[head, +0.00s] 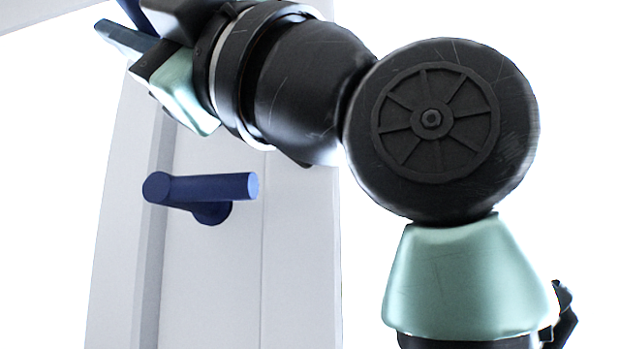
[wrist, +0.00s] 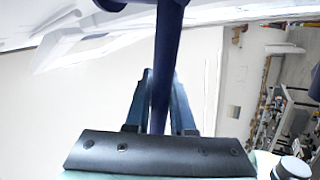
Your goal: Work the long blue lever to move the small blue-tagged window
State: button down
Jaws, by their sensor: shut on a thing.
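A long dark blue bar, the long blue lever (wrist: 168,45), runs down the middle of the wrist view and passes between the two fingers of my gripper (wrist: 160,78). The fingers are shut on it. In the head view my gripper (head: 128,38) is at the upper left, beside the white frame, with a dark blue piece (head: 134,10) at the top edge that looks like part of the lever. I cannot make out the blue-tagged window for certain in either view.
A shorter blue handle (head: 205,188) sticks out from the tall white frame (head: 215,270), below my gripper. The wrist view shows a pale wall or panel (wrist: 75,95) at left and cluttered shelves (wrist: 275,100) at right, farther off.

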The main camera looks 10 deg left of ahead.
jog(key=c, duration=1.1)
grip_release()
jog(key=shift+o, duration=0.2)
jog(key=shift+d, duration=0.1)
jog(key=shift+s+d+f+b, duration=0.1)
jog(key=shift+d+f+b, duration=0.15)
jog(key=shift+f+b, duration=0.1)
jog(key=b+v, duration=0.5)
jog(key=v, duration=0.7)
jog(key=shift+s+r, duration=0.1)
